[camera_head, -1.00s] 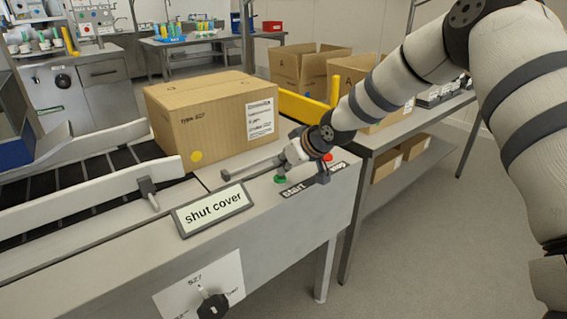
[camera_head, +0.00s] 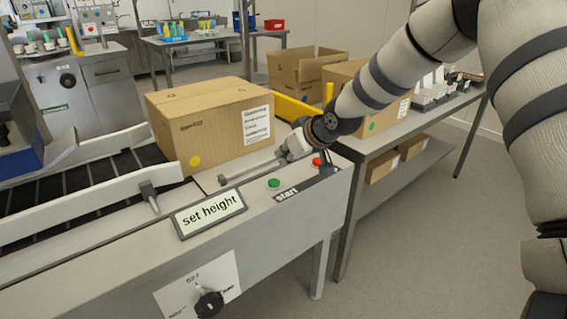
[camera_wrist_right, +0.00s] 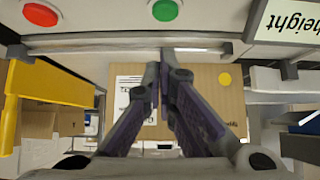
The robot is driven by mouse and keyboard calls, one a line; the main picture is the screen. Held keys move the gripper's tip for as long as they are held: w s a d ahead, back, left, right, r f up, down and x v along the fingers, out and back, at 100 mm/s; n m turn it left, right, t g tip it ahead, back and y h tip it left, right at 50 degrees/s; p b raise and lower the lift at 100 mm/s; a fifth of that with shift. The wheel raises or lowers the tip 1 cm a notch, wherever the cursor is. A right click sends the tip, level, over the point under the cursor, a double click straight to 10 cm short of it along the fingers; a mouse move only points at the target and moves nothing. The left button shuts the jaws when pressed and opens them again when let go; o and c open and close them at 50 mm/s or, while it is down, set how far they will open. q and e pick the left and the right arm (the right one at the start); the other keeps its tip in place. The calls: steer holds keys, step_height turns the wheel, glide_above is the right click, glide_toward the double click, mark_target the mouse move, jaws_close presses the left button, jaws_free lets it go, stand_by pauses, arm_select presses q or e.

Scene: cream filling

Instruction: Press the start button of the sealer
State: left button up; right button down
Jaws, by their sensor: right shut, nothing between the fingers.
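The sealer's green start button (camera_head: 273,183) sits on the front ledge beside a label reading "start" (camera_head: 288,196). It also shows at the top of the right wrist view (camera_wrist_right: 165,10). A red button (camera_head: 318,161) is to its right. The sealer's display (camera_head: 211,213) reads "set height". My right gripper (camera_head: 284,154) is shut and empty, behind and above the green button and apart from it. In the right wrist view its fingers (camera_wrist_right: 166,72) are together, pointing toward the metal rail below the buttons. My left gripper is not in view.
A closed carton (camera_head: 210,125) with a yellow dot stands on the sealer's bed, close to my right gripper. A yellow part (camera_head: 300,110) is behind the gripper. Open cartons (camera_head: 300,70) stand on the table to the right. A black knob (camera_head: 209,304) is on the sealer's front.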

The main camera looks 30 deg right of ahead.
steer(key=v, duration=0.5)
steer(key=shift+p, duration=0.4)
steer(key=s+a+f+g, duration=0.3)
steer(key=s+a+f, duration=0.3)
steer(key=s+f, duration=0.45)
steer(key=s+a+f+g, duration=0.3)
steer(key=s+a+f, duration=0.3)
steer(key=s+f, duration=0.45)
steer(key=s+a+f+g, duration=0.1)
steer(key=s+f+g, duration=0.1)
steer(key=s, duration=0.9)
steer(key=s+a+f+m+g, duration=0.1)
steer(key=s+f, duration=0.3)
steer(key=s, duration=0.7)
steer(key=shift+f+g+h, duration=0.3)
steer(key=shift+f+g, duration=0.05)
steer(key=shift+g, duration=0.45)
